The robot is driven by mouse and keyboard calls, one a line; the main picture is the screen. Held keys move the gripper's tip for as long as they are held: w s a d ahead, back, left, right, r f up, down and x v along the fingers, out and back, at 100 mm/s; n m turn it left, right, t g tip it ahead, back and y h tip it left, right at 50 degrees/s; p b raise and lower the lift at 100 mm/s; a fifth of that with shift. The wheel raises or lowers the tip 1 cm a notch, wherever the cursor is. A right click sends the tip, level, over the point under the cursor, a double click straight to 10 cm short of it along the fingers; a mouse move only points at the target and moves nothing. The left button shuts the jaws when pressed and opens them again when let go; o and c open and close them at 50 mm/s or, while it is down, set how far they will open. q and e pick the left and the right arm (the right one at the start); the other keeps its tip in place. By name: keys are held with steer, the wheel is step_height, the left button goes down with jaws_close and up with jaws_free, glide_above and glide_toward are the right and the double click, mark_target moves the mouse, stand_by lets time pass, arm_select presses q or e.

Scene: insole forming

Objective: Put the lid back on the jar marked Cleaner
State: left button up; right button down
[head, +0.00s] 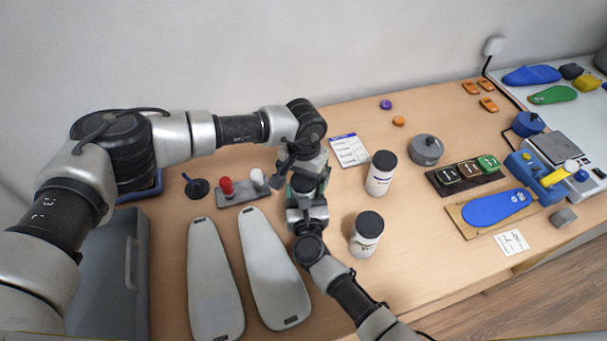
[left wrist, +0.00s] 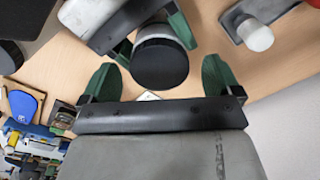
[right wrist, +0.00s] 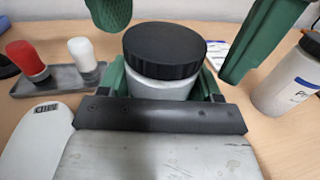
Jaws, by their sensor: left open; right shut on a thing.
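My right gripper (right wrist: 161,82) is shut on a white jar (right wrist: 160,88), which stands upright between its green fingers. A black ribbed lid (right wrist: 160,50) sits on this jar's mouth; I cannot tell how tightly. The held jar's label is hidden, so I cannot read whether it is Cleaner. The lid also shows in the left wrist view (left wrist: 160,62). My left gripper (left wrist: 160,75) is open, its fingers apart on either side of the lid and not touching it. In the head view the two grippers meet and mostly hide the jar.
Two other black-lidded white jars, a far one (head: 380,178) and a near one (head: 365,245), stand right of the grippers. Two pale insole-shaped plates (head: 214,285) (head: 272,270) lie at the front. A tray with red and white knobs (head: 241,194) is left of the grippers.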

arm_select(q)
step_height(320, 180, up, 12)
stand_by(0.6)
arm_select(e)
steer(key=shift+c, duration=0.6)
jaws_free()
steer(key=s, duration=0.3)
steer(key=s+b, duration=0.1)
steer(key=s, duration=0.2)
steer(key=s+d+b, duration=0.1)
steer(key=s, duration=0.3)
steer(key=shift+d+f, duration=0.1)
arm_select(q)
step_height(320, 180, down, 2)
steer(key=shift+f, duration=0.1)
arm_select(e)
steer(key=shift+s, duration=0.4)
